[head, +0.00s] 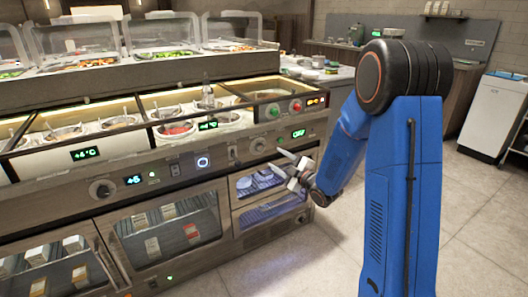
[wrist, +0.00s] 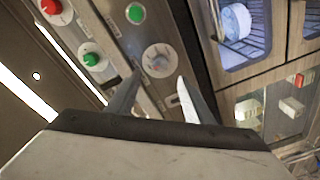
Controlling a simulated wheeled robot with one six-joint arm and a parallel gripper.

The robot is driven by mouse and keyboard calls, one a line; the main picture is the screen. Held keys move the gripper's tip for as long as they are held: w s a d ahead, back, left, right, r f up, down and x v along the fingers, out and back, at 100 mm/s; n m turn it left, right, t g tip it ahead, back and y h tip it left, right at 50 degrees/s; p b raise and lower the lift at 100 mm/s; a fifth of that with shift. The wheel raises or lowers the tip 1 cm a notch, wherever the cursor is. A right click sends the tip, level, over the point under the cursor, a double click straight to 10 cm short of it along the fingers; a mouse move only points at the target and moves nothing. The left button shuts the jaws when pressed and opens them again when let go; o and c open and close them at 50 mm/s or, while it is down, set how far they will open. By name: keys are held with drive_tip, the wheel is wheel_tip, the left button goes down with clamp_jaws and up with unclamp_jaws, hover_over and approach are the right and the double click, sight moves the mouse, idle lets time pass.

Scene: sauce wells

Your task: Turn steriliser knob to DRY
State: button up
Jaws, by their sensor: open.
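The steriliser knob (head: 258,144) is a pale round dial on the steel front panel, beside a small green lamp and a green display (head: 298,133) that appears to read OFF. The blue-lit cabinet (head: 262,214) with dishes is below it. In the wrist view the knob (wrist: 157,60) lies just beyond and between the fingertips, with its pointer direction too blurred to read. My gripper (head: 281,160) is open and empty, near the panel a little below and right of the knob. It also shows in the wrist view (wrist: 160,79), with no clear contact with the knob.
A green knob (wrist: 91,59) and a red knob (wrist: 52,7) are on the panel near the gripper. Another dial (head: 102,189) is farther left. Food wells with sauce pots (head: 175,130) are above the panel. Tiled floor (head: 480,210) is clear at right.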

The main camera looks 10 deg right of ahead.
sight(261, 149)
drive_tip(key=x, duration=0.9)
drive_tip(key=shift+w+a, duration=0.25)
drive_tip(key=shift+w, duration=0.1)
drive_tip(key=c, duration=1)
drive_tip(key=shift+c, duration=0.2)
